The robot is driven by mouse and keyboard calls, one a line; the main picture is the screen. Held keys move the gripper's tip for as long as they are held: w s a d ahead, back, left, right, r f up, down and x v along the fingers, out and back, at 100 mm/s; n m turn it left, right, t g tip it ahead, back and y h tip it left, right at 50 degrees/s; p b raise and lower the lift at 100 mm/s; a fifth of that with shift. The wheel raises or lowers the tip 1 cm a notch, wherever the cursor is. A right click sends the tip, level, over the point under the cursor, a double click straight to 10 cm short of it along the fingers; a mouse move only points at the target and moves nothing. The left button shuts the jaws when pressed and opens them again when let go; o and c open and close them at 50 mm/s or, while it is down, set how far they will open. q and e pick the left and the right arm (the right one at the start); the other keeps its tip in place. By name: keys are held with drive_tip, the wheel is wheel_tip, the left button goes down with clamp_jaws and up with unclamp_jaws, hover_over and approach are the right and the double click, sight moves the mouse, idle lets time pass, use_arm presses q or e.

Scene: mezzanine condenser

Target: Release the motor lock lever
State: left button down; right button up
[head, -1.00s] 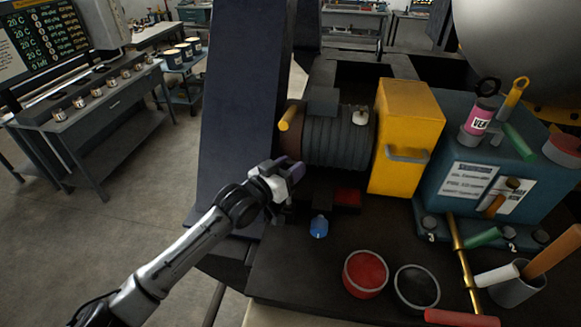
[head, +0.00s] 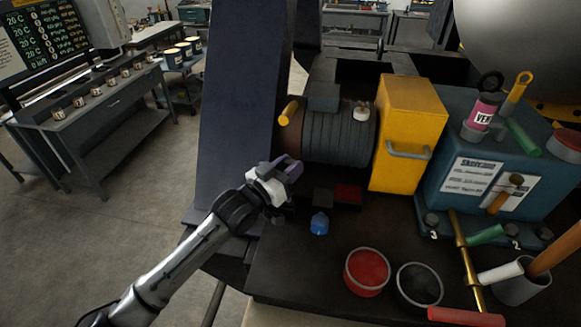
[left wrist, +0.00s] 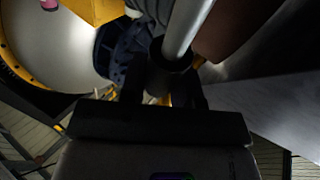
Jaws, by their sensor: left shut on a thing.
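The motor (head: 338,137) is a dark ribbed cylinder lying beside a yellow box, with a short orange-yellow bar (head: 289,111) sticking out at its upper left. My left gripper (head: 289,171) is at the motor's lower left, below that bar and apart from it. In the left wrist view, a grey metal rod (left wrist: 188,28) with a dark collar runs down to between my fingers (left wrist: 164,88). I take this rod to be the lock lever, and my left gripper is shut on it. The grasp itself is mostly hidden in the head view. My right gripper is out of view.
The yellow box (head: 408,135) with a grey handle stands right of the motor. A blue knob (head: 319,223), a red bowl (head: 367,272) and a black bowl (head: 418,285) are in front. A tall dark slanted panel (head: 240,120) rises behind my left arm.

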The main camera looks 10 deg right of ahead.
use_arm(q)
drive_tip(key=shift+s+a+f+m+t+h+b, duration=0.1)
drive_tip(key=shift+s+a+m+t+h+b, duration=0.15)
drive_tip(key=shift+s+m+h+b, duration=0.7)
drive_tip(key=shift+s+a+m+t+h+b, duration=0.2)
drive_tip(key=shift+s+m+h+b, duration=0.35)
drive_tip(key=shift+b, duration=0.65)
drive_tip(key=shift+s+a+f+m+t+h+b, duration=0.15)
drive_tip(key=shift+s+a+m+h+b, duration=0.15)
drive_tip(key=shift+s+m+h+b, duration=0.5)
drive_tip(key=shift+s+r, duration=0.1)
drive_tip(key=shift+s, duration=0.1)
drive_tip(key=c, duration=0.8)
unclamp_jaws()
drive_tip(key=shift+c, duration=0.2)
drive_tip(key=s+a+b, duration=0.1)
drive_tip(key=s+a, duration=0.6)
drive_tip(key=a, duration=0.3)
drive_tip(key=shift+s+a+f, duration=0.3)
drive_tip(key=shift+a, duration=0.05)
